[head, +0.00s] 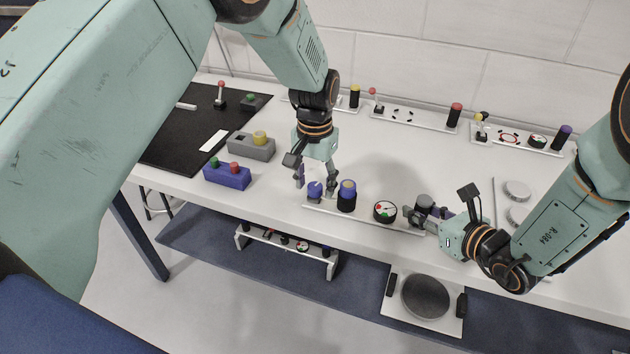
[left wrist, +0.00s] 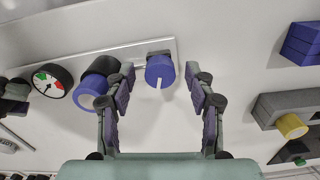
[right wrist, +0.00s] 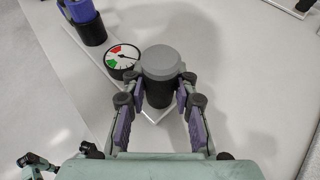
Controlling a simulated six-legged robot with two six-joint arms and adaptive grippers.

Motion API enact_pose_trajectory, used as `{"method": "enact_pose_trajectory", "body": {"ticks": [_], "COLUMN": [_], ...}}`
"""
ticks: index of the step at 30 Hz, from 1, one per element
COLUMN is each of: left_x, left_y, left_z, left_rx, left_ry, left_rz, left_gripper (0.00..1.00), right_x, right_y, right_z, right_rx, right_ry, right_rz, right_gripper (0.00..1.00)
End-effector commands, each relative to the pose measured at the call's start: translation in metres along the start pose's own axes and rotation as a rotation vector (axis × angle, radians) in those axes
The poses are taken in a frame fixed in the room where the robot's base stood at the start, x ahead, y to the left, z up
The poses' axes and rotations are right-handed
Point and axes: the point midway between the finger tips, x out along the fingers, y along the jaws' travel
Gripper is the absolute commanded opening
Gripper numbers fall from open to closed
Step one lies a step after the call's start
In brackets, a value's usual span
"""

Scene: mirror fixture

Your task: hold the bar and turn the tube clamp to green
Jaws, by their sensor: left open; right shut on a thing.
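The fixture plate (head: 404,225) lies near the table's front edge. It carries a blue knob with a white line, which looks like the tube clamp (head: 315,189), a black post with a blue cap (head: 347,195), a round red-and-green gauge (head: 385,211) and a grey-capped dark post, apparently the bar (right wrist: 160,75). My left gripper (head: 316,181) is open above the blue knob; in the left wrist view the knob (left wrist: 160,70) sits between its fingertips (left wrist: 160,78). My right gripper (right wrist: 157,95) is shut on the grey-capped post. The gauge's (right wrist: 122,58) exact needle reading is unclear.
A blue box (head: 228,176) and a grey box (head: 250,147) stand left of the left gripper. More fixture plates (head: 415,117) line the back wall. Round light discs (head: 517,190) lie at the right. The table middle behind the fixture is clear.

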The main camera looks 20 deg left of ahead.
Motion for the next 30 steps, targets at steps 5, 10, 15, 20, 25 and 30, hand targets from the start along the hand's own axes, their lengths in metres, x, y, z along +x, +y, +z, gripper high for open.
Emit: {"method": "enact_pose_trajectory", "body": {"ticks": [5,10,15,20,25,30], "left_x": [-0.005,-0.033,-0.069,-0.097,-0.115,-0.12], "left_y": [0.0,0.0,0.0,0.0,0.0,0.0], "left_z": [-0.001,-0.001,-0.001,-0.001,-0.001,0.0], "left_rx": [0.0,0.0,0.0,0.0,0.0,0.0], "left_ry": [0.002,0.005,0.005,0.003,0.001,-0.001], "left_rz": [0.0,-0.001,-0.001,0.0,0.0,0.0], "left_gripper": [0.54,0.54,0.54,0.54,0.54,0.54], "right_x": [0.0,0.0,0.0,0.0,0.0,0.0], "right_y": [0.0,0.0,0.0,0.0,0.0,0.0], "right_z": [0.001,0.001,0.001,0.001,0.001,0.001], "right_rx": [-0.001,0.0,0.0,-0.001,-0.001,-0.001], "right_ry": [-0.001,-0.001,-0.001,-0.001,-0.001,-0.001], "right_rz": [0.0,0.0,0.0,0.0,0.0,0.0], "right_gripper": [0.0,0.0,0.0,0.0,0.0,0.0]}}
